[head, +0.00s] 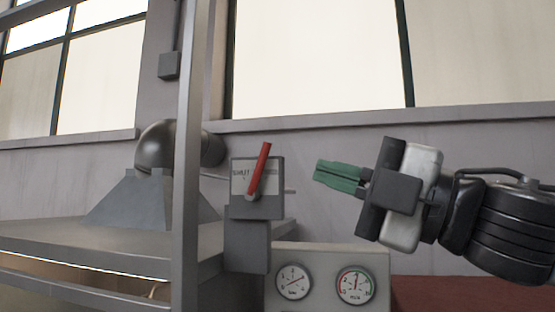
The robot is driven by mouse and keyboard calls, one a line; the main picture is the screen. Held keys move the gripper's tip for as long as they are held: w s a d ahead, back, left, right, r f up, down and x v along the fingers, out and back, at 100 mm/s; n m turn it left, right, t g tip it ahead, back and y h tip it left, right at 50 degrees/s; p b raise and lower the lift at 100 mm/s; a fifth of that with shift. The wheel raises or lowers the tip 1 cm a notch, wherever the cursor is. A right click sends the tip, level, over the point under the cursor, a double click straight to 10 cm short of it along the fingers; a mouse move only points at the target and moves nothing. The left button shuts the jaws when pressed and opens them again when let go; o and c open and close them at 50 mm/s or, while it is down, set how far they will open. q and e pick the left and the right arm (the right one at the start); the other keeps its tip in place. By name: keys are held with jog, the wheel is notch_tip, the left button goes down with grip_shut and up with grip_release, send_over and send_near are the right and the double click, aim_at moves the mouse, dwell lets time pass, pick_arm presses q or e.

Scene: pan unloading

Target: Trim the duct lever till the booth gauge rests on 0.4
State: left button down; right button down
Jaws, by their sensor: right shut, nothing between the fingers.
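The red duct lever (260,170) stands on a grey box with a pale scale plate marked SHUT at its left. The lever leans slightly right of upright. My right gripper (318,172) has green fingers, shut and empty, pointing left at the lever from its right with a gap between. The dial figures are too small to read surely, and I cannot tell which is the booth gauge. My left gripper is out of view.
A grey metal post (187,150) rises just left of the lever box. A grey hood (150,200) with a round duct (172,147) stands behind it. A metal shelf (90,245) runs along the left. A dark red surface (470,298) lies below my right arm.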

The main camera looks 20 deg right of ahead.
aim_at(279, 157)
jog(key=p+x, duration=0.1)
jog(key=x, duration=0.1)
jog(key=w+d+x, duration=0.1)
jog(key=x, duration=0.2)
jog(key=p+x, duration=0.1)
jog(key=x, duration=0.2)
jog(key=shift+w+d+p, duration=0.15)
jog(key=shift+d+p, duration=0.1)
jog(key=shift+p, duration=0.05)
jog(key=shift+w+d+r, duration=0.1)
jog(key=shift+w, duration=0.15)
jog(key=shift+d, duration=0.1)
jog(key=shift+w, duration=0.1)
